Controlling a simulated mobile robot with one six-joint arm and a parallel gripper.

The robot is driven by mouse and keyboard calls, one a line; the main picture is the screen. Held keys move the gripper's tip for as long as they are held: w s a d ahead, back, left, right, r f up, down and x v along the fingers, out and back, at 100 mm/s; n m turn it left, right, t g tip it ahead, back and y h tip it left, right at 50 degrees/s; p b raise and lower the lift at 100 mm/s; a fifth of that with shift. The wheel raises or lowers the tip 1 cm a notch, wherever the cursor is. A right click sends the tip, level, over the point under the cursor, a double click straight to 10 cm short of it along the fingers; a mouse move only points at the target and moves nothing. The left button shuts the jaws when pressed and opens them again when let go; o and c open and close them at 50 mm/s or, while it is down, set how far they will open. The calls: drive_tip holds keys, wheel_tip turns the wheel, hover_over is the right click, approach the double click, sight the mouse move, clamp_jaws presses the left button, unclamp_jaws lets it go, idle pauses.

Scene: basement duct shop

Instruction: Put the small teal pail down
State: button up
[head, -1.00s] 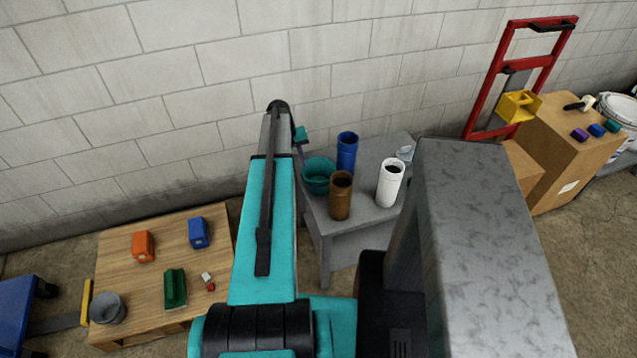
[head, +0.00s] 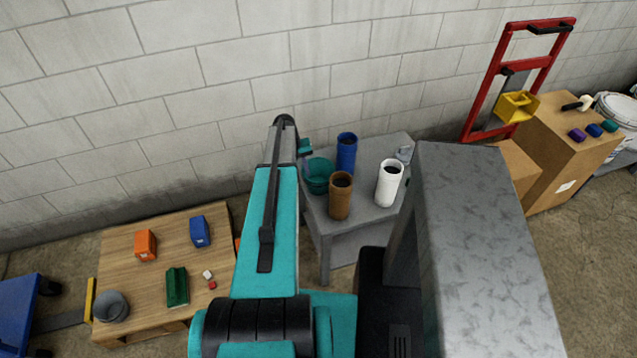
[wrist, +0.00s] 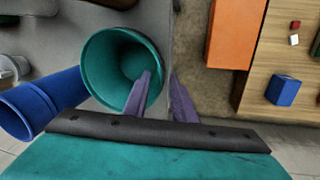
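The small teal pail (head: 317,181) stands upright at the left end of the grey table (head: 372,222). In the wrist view the pail (wrist: 98,62) shows its open mouth. My gripper (head: 304,150) is over the pail's left side in the head view, its fingers mostly hidden there. In the wrist view my gripper (wrist: 160,76) has its two purple fingers apart, one inside the pail's mouth and one outside, with the wall between them. I see no clear contact with the wall.
Close to the pail stand a blue cup (head: 347,152), a brown cup (head: 340,197) and a white cup (head: 389,184). A wooden pallet-like table (head: 140,290) with small blocks is at left. The block wall (head: 190,90) is behind.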

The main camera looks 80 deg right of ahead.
clamp_jaws()
idle(1.4)
